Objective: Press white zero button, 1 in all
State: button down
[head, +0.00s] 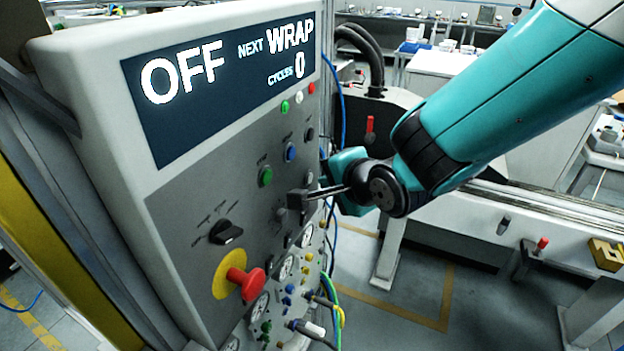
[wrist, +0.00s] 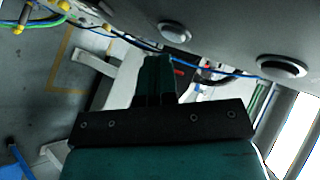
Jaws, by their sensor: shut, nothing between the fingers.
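The grey control panel (head: 190,215) fills the left of the head view. My gripper (head: 293,199) is shut and empty, close in front of its lower button row; contact cannot be told. Beside the fingertips is a pale grey button (head: 281,213), partly hidden. In the wrist view my gripper's fingers (wrist: 156,78) are together. No zero mark is readable on either, so I cannot tell which is the white zero button.
The display (head: 225,80) reads OFF, NEXT WRAP, CYCLES 0. Nearby are a green button (head: 265,176), a blue button (head: 291,152), a black selector (head: 227,232) and a red emergency stop (head: 247,281). Cables and gauges sit below. Open floor (head: 350,262) lies to the right.

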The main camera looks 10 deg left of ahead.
jog(key=shift+d, duration=0.2)
jog(key=d, duration=0.1)
jog(key=s+d, duration=0.1)
jog(key=d, duration=0.1)
jog(key=d+b, duration=0.1)
jog(key=shift+s+d, duration=0.35)
jog(key=shift+s, duration=0.05)
dwell(0.6)
jog(key=s+d+r+n+g+h+b, duration=0.1)
jog(key=s+d+n+g, duration=0.3)
jog(key=s+n, duration=0.4)
jog(key=s+d+r+n+g+h+b, duration=0.1)
jog(key=s+d+n+g, duration=0.4)
jog(key=s, duration=0.8)
jog(key=d+r+n+b, duration=0.1)
jog(key=d+n, duration=0.1)
jog(key=n, duration=0.1)
jog(key=shift+s+d+h+b, duration=0.15)
jog(key=shift+s+h+b, duration=0.1)
jog(key=shift+h+b, duration=0.1)
